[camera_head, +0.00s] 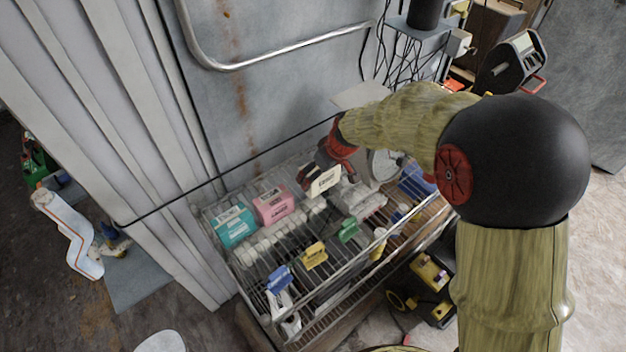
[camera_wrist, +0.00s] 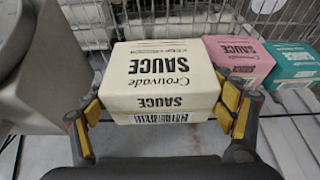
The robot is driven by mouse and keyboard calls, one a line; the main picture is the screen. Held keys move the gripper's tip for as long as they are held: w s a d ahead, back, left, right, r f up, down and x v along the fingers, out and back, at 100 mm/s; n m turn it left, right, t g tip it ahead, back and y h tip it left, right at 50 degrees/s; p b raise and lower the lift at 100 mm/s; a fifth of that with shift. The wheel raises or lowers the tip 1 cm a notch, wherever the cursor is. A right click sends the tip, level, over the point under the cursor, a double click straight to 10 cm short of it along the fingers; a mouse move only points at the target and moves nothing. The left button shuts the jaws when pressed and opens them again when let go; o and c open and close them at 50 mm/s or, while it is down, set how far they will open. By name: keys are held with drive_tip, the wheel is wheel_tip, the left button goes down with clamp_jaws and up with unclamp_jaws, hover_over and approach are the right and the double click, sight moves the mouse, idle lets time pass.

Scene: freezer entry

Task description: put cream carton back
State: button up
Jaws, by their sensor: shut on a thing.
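The cream carton (camera_wrist: 158,72), marked "Crouvade SAUCE", sits between the yellow-padded fingers of my gripper (camera_wrist: 160,112) in the wrist view. The fingers are shut on its two sides. In the head view the cream carton (camera_head: 325,182) shows beside my gripper (camera_head: 314,174), at the right of the pink carton (camera_head: 273,203) and over the wire rack (camera_head: 262,268). The pink carton also shows right of it in the wrist view (camera_wrist: 238,60). The teal carton (camera_head: 233,226) stands beyond the pink one. I cannot tell whether the cream carton's underside touches the rack.
Grey wrapped packs (camera_head: 357,200) lie at the right of the cream carton. Blue (camera_head: 279,280), yellow (camera_head: 314,255) and green (camera_head: 348,230) tags stand along the rack's front. A grey wall with a metal rail (camera_head: 290,48) rises behind. Wire mesh stands behind the cartons in the wrist view.

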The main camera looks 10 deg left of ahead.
drive_tip(key=w+f, duration=0.1)
drive_tip(key=f, duration=0.1)
drive_tip(key=w+a+f, duration=0.1)
drive_tip(key=w, duration=0.1)
drive_tip(key=w+a+f, duration=0.1)
drive_tip(key=f, duration=0.1)
drive_tip(key=shift+w+a+f, duration=0.15)
drive_tip(key=shift+a+f, duration=0.1)
drive_tip(key=shift+f, duration=0.05)
drive_tip(key=shift+w+f+b, duration=0.1)
drive_tip(key=shift+f+b, duration=0.2)
drive_tip(key=shift+f, duration=1.3)
drive_tip(key=shift+f, duration=0.2)
drive_tip(key=o, duration=1.9)
drive_tip(key=v, duration=1.2)
drive_tip(key=shift+r+p, duration=0.1)
drive_tip(key=shift+p, duration=0.3)
